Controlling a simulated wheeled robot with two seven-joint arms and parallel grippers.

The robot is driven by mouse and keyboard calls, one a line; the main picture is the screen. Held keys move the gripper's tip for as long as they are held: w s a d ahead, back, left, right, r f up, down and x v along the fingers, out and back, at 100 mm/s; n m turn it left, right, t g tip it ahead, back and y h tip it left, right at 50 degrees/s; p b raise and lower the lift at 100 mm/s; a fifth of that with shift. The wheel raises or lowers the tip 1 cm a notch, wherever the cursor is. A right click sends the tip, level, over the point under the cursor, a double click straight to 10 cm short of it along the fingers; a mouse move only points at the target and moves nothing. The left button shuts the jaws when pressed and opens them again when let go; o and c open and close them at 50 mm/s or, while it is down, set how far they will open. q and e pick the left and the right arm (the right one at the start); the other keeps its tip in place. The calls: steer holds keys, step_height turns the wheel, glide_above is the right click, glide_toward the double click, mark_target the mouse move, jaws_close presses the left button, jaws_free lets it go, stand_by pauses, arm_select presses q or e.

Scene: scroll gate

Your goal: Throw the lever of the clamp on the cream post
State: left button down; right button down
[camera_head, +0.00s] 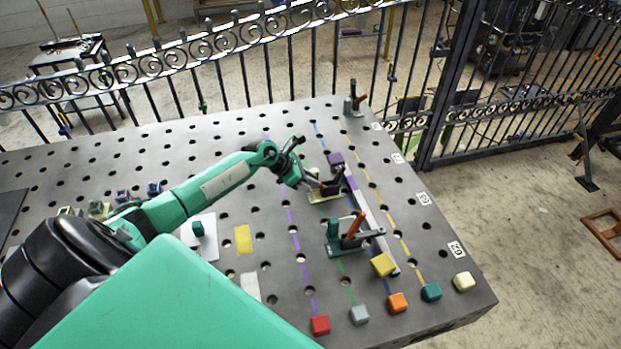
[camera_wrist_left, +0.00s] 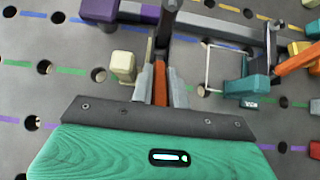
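The cream post (camera_wrist_left: 123,67) stands left of my left gripper's fingers in the left wrist view; its clamp (camera_head: 325,194) shows in the head view on the table, partly hidden by my gripper. My left gripper (camera_wrist_left: 161,88) has its two grey fingers close on both sides of the clamp's orange lever (camera_wrist_left: 160,82) and looks shut on it. A dark clamp arm (camera_wrist_left: 166,25) extends beyond the fingers. In the head view the left gripper (camera_head: 312,180) is at this clamp. My right gripper is not in view.
A teal clamp (camera_head: 345,245) with a raised orange lever (camera_head: 357,224) stands nearby. A grey bar (camera_head: 364,207) with a purple block (camera_head: 335,158) lies alongside. Another clamp (camera_head: 354,103) is at the far corner. Coloured cubes, including a red one (camera_head: 320,325), line the near edge.

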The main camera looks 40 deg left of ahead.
arm_select(q)
steer(key=shift+r, duration=0.15)
steer(key=shift+w+d+r+g+y+p, duration=0.25)
steer(key=shift+w+r+g+y+p, duration=0.15)
steer(key=shift+g+y+p, duration=0.15)
steer(key=shift+w+d+r+g+y, duration=0.15)
steer(key=shift+w+d+g+y, duration=0.1)
steer(key=shift+w+g+y, duration=0.25)
steer(key=shift+w+d+r+g+y+b, duration=0.1)
steer(key=shift+w+d+g+y+b, duration=0.4)
steer(key=shift+g, duration=0.35)
steer(key=shift+w+d+r+g+y+b, duration=0.1)
steer(key=shift+w+d+g+y+b, duration=0.2)
steer(key=shift+g+y+b, duration=0.25)
steer(key=shift+d, duration=0.1)
steer(key=shift+g, duration=0.25)
steer(key=c, duration=1.4)
jaws_free()
